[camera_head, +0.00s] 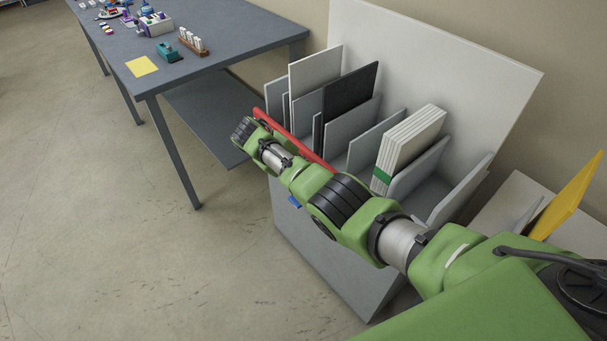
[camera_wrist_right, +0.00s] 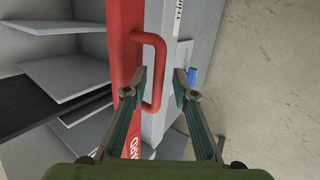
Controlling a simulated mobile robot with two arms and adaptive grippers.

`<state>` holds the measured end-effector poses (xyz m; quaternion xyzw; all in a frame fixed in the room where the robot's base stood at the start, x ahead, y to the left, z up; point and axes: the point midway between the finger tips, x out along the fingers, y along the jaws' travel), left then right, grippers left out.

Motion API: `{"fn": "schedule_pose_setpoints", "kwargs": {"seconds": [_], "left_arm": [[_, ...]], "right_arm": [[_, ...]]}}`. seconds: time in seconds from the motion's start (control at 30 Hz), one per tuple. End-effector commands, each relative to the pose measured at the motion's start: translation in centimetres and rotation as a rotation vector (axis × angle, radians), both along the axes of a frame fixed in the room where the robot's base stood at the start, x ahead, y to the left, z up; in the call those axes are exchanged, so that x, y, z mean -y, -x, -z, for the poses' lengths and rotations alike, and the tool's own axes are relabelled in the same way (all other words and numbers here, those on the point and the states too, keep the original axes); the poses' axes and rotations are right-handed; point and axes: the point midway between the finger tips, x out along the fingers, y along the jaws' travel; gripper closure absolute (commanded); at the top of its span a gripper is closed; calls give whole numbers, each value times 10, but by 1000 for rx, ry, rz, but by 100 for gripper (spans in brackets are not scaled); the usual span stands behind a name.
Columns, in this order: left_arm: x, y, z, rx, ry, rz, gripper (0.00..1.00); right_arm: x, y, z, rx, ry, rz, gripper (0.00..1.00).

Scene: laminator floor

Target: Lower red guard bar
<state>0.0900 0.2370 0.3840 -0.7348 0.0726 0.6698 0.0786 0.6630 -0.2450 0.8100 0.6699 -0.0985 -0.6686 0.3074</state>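The red guard bar (camera_head: 300,141) runs along the front of the grey sorting rack, partly hidden behind my right arm. In the right wrist view the red bar (camera_wrist_right: 125,40) stands upright in the picture, with a red loop handle (camera_wrist_right: 160,70) on its side. My right gripper (camera_wrist_right: 160,80) is open, with one finger on each side of the handle's long grip. The left finger overlaps the gap between handle and bar. I see no contact between fingers and handle. In the head view my right gripper's fingers are hidden behind the wrist. My left gripper is not in view.
The grey rack (camera_head: 315,255) holds upright panels, including a black one (camera_head: 350,92) and a white stack with a green band (camera_head: 410,145). A blue part (camera_wrist_right: 192,76) sits near the right finger. A grey table (camera_head: 225,35) with small items stands at upper left. The floor at left is clear.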

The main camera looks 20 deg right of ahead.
Motion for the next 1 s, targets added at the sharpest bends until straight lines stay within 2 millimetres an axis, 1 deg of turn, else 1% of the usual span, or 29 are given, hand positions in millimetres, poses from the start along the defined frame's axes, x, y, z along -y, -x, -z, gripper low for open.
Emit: {"fn": "schedule_pose_setpoints", "kwargs": {"seconds": [0.1, 0.3, 0.4, 0.5, 0.7, 1.0], "left_arm": [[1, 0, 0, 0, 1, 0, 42], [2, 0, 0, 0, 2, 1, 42], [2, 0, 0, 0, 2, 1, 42], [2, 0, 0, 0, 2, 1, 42], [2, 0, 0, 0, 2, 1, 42], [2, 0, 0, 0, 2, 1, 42]], "right_arm": [[-11, 1, -16, 3, -3, -1, 74], [-38, 5, -54, 1, -4, -4, 74], [-47, 6, -69, 0, -2, -2, 74], [-54, 7, -79, -1, -2, -2, 74], [-59, 9, -87, -2, -1, -1, 74], [-59, 9, -87, -2, -1, -1, 74]]}}
